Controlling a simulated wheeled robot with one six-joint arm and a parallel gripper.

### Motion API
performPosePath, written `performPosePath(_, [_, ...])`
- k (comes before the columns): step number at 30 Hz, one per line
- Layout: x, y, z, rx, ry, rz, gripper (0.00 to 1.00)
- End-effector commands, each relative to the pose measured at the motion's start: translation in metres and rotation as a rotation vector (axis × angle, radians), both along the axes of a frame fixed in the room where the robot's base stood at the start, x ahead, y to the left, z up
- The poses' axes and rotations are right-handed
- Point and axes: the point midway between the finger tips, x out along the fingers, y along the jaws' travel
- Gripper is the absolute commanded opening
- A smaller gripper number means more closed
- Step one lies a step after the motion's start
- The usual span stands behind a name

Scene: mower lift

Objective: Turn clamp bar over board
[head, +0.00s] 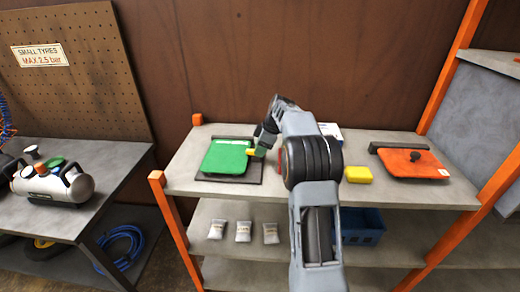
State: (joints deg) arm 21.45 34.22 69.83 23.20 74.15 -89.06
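A green board (226,157) lies on a dark base plate (215,178) at the left of the shelf top. I cannot tell which bar is the clamp bar. My gripper (257,147) is at the right edge of the green board, by a small yellow piece (251,152). Its fingers are too small and hidden to tell whether they are open or touching.
A yellow block (358,174) sits right of my arm, and a white item (331,131) is partly hidden behind it. Orange posts (170,215) frame the shelf. Bags (243,231) and a blue crate (362,226) are below. A compressor (53,184) stands on the left bench.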

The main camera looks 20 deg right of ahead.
Motion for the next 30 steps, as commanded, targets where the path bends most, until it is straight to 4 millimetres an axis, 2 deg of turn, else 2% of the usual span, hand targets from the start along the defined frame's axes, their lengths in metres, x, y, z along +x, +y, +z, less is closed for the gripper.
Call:
performPosePath(1, [0.000,0.000,0.000,0.000,0.000,-0.001,0.34])
performPosePath(6, [0.000,0.000,0.000,0.001,0.002,-0.001,0.49])
performPosePath(16, [-0.001,-0.002,0.005,0.002,0.001,-0.002,0.49])
performPosePath(20, [-0.004,-0.008,0.023,0.000,-0.002,-0.003,0.49])
performPosePath(30, [-0.017,-0.032,0.087,0.001,0.000,-0.003,0.49])
